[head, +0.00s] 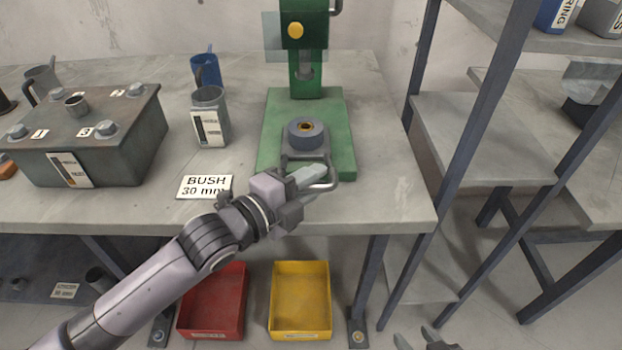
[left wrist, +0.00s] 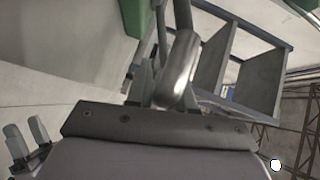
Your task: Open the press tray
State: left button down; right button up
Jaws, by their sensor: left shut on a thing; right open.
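The green press (head: 345,115) stands on the bench, with its ram above the base. The press tray (head: 300,145) sits on the base and bears a dark round bush (head: 306,130) with an orange centre. A metal loop handle (head: 331,180) extends from the tray's front toward me. My left gripper (head: 312,178) is shut on this handle. In the left wrist view the handle (left wrist: 180,68) shows as a shiny bar at the fingers. My right gripper (head: 425,342) is open and empty low at the bottom edge, and it also appears in the left wrist view (left wrist: 28,142).
A grey metal block (head: 130,130) with bolts, a grey container (head: 210,120) and a blue mug (head: 206,70) stand left of the press. A "BUSH 30 mm" label (head: 205,187) lies in front. Red (head: 213,305) and yellow (head: 300,300) bins sit below. Shelving (head: 470,130) stands right.

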pick_arm(q)
jog(key=shift+f, duration=0.1)
jog(key=c, duration=1.1)
grip_release()
jog(key=v, duration=0.7)
jog(key=shift+a, duration=0.1)
